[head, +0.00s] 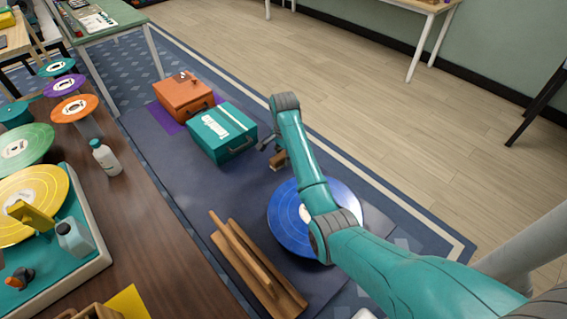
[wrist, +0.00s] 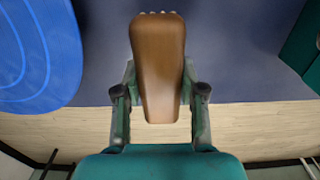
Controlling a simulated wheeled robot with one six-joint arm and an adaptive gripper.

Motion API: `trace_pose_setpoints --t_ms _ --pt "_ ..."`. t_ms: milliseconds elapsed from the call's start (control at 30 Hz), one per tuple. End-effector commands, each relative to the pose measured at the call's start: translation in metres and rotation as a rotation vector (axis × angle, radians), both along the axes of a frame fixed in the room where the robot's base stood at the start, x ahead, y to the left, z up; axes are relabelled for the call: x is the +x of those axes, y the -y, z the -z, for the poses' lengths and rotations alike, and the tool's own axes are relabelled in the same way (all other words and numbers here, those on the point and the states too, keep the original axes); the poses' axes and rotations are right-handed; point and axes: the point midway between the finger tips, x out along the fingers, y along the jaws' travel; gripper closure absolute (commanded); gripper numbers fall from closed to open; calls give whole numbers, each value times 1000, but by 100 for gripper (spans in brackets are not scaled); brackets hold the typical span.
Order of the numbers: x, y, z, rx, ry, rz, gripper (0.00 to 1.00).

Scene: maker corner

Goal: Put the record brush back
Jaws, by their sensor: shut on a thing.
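The record brush (wrist: 158,50) is a brown wooden block with a rounded body and pale tufts at its far end. In the wrist view it stands between the two fingers of my gripper (wrist: 160,92), which is shut on its sides. In the head view my gripper (head: 271,149) holds the brush (head: 279,160) near the right side of the teal case (head: 222,134), over the blue mat. I cannot tell how high it is above the mat. My arm partly covers the large blue record (head: 290,225), which also shows in the wrist view (wrist: 38,50).
A wooden rack (head: 256,265) lies on the mat left of the blue record. An orange case (head: 184,97) stands behind the teal one. The brown table (head: 150,235) at left bears a turntable with a yellow record (head: 22,192), a white bottle (head: 105,157) and raised coloured records.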

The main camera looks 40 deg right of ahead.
Motion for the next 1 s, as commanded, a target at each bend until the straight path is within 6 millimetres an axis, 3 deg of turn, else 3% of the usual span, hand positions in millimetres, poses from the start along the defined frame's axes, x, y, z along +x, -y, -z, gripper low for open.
trace_pose_setpoints --t_ms 333,700,733,800,833,1000 --pt "0 0 36 0 0 0 92" --pt "0 0 40 0 0 0 92" --pt "0 0 41 0 0 0 57" --pt "0 0 40 0 0 0 40" --pt "0 0 40 0 0 0 35" --pt "0 0 40 0 0 0 35"
